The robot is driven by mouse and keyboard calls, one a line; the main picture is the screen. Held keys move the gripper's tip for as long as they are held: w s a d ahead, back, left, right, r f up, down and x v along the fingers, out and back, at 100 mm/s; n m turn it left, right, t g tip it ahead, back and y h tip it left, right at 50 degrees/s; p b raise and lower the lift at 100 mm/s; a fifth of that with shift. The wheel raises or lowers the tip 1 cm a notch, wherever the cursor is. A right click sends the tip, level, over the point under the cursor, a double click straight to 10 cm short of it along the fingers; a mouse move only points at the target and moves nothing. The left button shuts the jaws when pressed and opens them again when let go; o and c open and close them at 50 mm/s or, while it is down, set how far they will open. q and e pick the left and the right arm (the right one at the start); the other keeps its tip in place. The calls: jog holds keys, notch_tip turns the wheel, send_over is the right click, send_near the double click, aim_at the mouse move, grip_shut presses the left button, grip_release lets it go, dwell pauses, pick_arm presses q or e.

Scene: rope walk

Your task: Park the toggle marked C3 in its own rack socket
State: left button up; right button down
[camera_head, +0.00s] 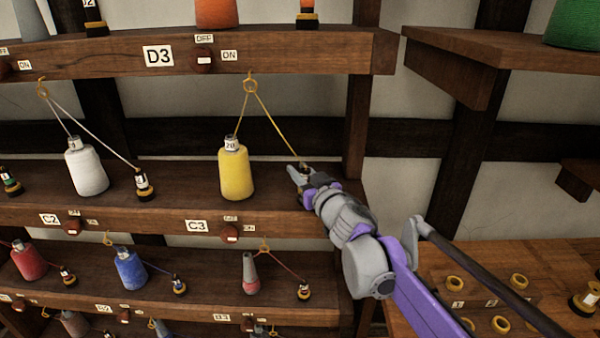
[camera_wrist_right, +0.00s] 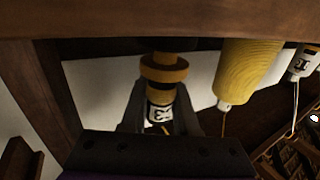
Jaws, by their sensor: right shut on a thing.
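The toggle marked C3 (camera_wrist_right: 160,112) is black with yellow bands and a white label. It is between the fingers of my right gripper (camera_head: 301,177), which is shut on it. In the head view only the dark top of the toggle shows, at the right end of the C3 shelf (camera_head: 270,203). A yellow thread runs from it up through a hook (camera_head: 250,86) to the yellow bobbin (camera_head: 237,172). The toggle's wide yellow collar shows in the wrist view. Its rack socket is hidden, and I cannot tell whether the toggle is seated. My left gripper is out of view.
A white bobbin (camera_head: 86,167) and its toggle (camera_head: 142,185) stand left on the same shelf. A wooden post (camera_head: 357,125) rises behind my right gripper. At lower right, a wooden surface (camera_head: 500,257) carries several yellow rings (camera_head: 455,283). A red switch (camera_head: 230,234) sits below the yellow bobbin.

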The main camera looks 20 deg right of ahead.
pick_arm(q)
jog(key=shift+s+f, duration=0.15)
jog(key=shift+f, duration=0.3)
pick_arm(e)
jog(key=shift+f, duration=0.6)
jog(key=c, duration=0.9)
grip_release()
jog(key=shift+c, duration=0.2)
pick_arm(q)
jog(key=shift+b, duration=0.3)
pick_arm(e)
jog(key=shift+s+d+b, duration=0.25)
jog(key=shift+s+b, duration=0.1)
jog(key=shift+s, duration=0.95)
jog(key=shift+s+d+b, duration=0.25)
jog(key=shift+s+b, duration=0.05)
jog(key=shift+s, duration=0.95)
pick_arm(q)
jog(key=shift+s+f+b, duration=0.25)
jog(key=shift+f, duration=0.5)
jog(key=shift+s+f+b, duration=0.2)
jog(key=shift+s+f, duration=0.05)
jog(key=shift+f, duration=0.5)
pick_arm(e)
jog(key=shift+s+d, duration=0.2)
jog(key=shift+s, duration=0.75)
jog(key=shift+s+d, duration=0.15)
jog(key=shift+s, duration=0.85)
jog(key=shift+s+d, duration=0.2)
jog(key=shift+s, duration=0.75)
